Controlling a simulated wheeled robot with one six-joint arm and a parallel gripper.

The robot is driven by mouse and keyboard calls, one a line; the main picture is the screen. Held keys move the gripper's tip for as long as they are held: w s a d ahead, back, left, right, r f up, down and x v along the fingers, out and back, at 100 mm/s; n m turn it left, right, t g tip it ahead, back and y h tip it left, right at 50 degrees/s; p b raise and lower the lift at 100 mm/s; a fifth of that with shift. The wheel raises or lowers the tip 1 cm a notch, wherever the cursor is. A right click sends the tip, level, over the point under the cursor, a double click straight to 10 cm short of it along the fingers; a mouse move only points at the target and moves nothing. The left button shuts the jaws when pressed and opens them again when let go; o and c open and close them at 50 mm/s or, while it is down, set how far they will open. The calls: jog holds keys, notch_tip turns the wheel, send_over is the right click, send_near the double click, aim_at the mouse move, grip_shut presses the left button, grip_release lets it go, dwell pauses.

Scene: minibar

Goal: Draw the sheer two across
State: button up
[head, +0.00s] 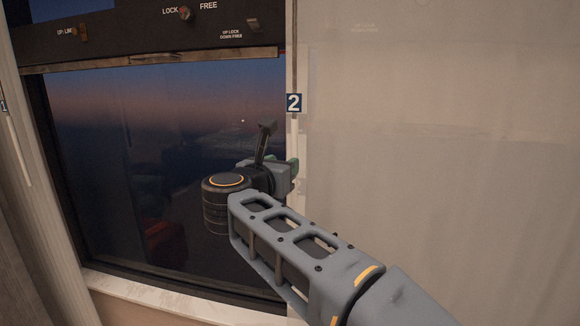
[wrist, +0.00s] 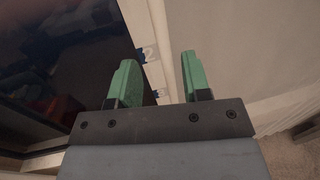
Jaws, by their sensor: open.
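The sheer two (head: 430,150) is a pale, translucent panel over the right part of the head view. Its left edge has a white upright bar (head: 293,135) with a blue tag marked 2 (head: 294,103). My gripper (head: 291,170) is at this edge, below the tag, its green fingertips partly hidden behind its own body. In the wrist view my gripper (wrist: 158,60) is open, with the white bar (wrist: 159,20) and tag (wrist: 147,53) showing in the gap between the fingers. I cannot tell whether either finger touches the bar.
A dark window (head: 140,150) fills the left, above a pale sill (head: 170,298). A panel above it has LOCK and FREE markings and a knob (head: 185,13). Another edge with a tag marked 1 (head: 3,106) stands at far left.

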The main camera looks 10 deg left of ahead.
jog(key=b+v, duration=0.1)
jog(key=v, duration=0.6)
jog(key=shift+s, duration=0.35)
